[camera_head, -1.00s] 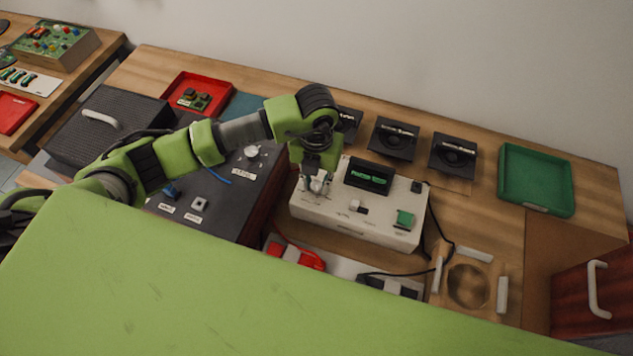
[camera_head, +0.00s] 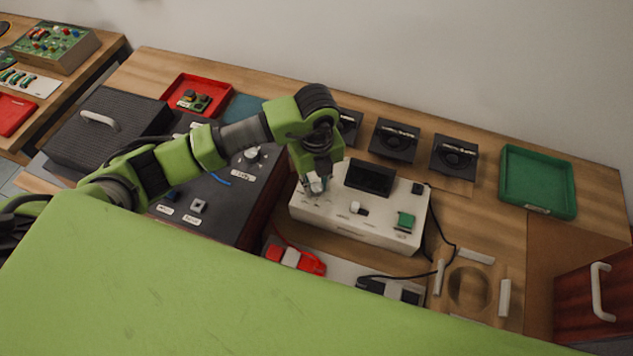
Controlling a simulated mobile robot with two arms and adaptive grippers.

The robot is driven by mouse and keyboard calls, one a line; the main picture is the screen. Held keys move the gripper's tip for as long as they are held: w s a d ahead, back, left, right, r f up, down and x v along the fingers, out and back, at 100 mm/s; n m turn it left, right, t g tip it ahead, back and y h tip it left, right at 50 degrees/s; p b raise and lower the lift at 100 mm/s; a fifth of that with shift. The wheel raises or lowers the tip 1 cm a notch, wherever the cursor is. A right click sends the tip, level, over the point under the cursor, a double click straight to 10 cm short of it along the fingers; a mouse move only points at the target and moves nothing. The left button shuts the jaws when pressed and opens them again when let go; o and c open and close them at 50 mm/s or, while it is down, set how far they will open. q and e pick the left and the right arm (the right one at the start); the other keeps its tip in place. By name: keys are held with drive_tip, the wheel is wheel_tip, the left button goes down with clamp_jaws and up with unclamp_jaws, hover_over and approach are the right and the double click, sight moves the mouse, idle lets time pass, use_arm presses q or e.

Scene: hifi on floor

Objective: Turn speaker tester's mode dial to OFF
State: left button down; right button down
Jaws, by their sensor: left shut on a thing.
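The speaker tester (camera_head: 335,220) is a white box on the wooden bench, right of the centre of the head view. On its top are a dark display (camera_head: 369,178) with no lit text, a small white knob or switch (camera_head: 356,207) and a green button (camera_head: 405,220). My left gripper (camera_head: 316,187) points down at the tester's left part and is shut on the mode dial there. The gripper mostly hides the dial, so I cannot read its pointer or marks. My right gripper is not in view.
A dark unit with a knob (camera_head: 252,153) stands close left of the tester. Several black speakers (camera_head: 394,141) line the back. A green tray (camera_head: 537,182) lies at right and a red tray (camera_head: 170,97) at back left. Red (camera_head: 296,257) and black clips lie in front, with cables at right.

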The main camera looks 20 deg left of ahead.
sight(316, 187)
use_arm(q)
drive_tip(key=shift+w+r, duration=0.1)
idle(0.3)
drive_tip(key=c, duration=1.8)
unclamp_jaws()
drive_tip(key=shift+o, duration=0.2)
wheel_tip(316, 187, up, 12)
